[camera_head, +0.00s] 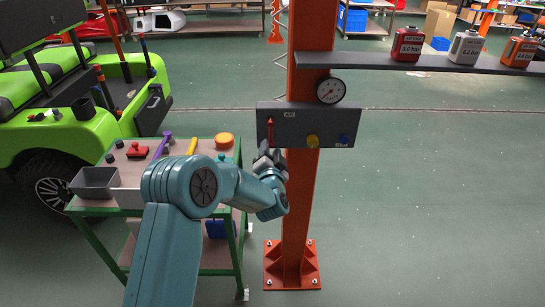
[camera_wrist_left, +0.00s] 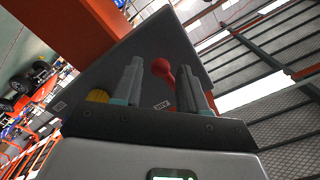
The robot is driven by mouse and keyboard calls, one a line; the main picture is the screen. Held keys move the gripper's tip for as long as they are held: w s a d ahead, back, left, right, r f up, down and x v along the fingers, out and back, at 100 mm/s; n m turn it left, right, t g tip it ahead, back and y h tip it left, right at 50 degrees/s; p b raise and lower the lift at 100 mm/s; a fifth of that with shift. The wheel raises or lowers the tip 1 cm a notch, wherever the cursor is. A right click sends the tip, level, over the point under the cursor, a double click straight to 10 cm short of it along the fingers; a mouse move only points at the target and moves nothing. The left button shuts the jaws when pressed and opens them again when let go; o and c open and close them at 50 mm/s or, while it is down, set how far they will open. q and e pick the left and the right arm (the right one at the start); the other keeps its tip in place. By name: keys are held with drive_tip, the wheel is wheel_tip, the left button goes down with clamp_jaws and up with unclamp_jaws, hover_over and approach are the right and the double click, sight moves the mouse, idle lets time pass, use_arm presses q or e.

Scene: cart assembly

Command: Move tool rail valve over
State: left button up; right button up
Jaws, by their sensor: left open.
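The tool rail valve is a red lever (camera_head: 270,131) at the left of a grey panel (camera_head: 290,110) on an orange post. In the head view the lever points up. In the left wrist view its rounded red end (camera_wrist_left: 162,70) shows between the fingers. My left gripper (camera_head: 268,154) is open just below the lever in the head view. Its two fingers (camera_wrist_left: 161,78) stand either side of the lever in the wrist view. I cannot tell whether they touch it. My right gripper is not in view.
The panel also has a yellow knob (camera_head: 312,141) and a blue knob (camera_head: 344,140). A gauge (camera_head: 331,90) sits above it. A tool cart (camera_head: 128,173) stands left, before a green vehicle (camera_head: 55,130). A shelf (camera_head: 430,65) with bottles extends right. Floor on the right is clear.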

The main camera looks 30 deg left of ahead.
use_arm(q)
drive_tip(key=shift+w+a+r, duration=0.4)
drive_tip(key=shift+c, duration=0.3)
drive_tip(key=shift+f, duration=0.2)
drive_tip(key=c, duration=0.3)
drive_tip(key=shift+w+f, duration=0.2)
drive_tip(key=shift+c, duration=0.3)
drive_tip(key=shift+s+a+r+b, duration=0.1)
drive_tip(key=shift+s+a+b, duration=0.3)
drive_tip(key=shift+a, duration=0.3)
drive_tip(key=shift+c, duration=0.6)
drive_tip(key=shift+s+a+r, duration=0.15)
drive_tip(key=shift+a, duration=0.05)
drive_tip(key=shift+r, duration=0.1)
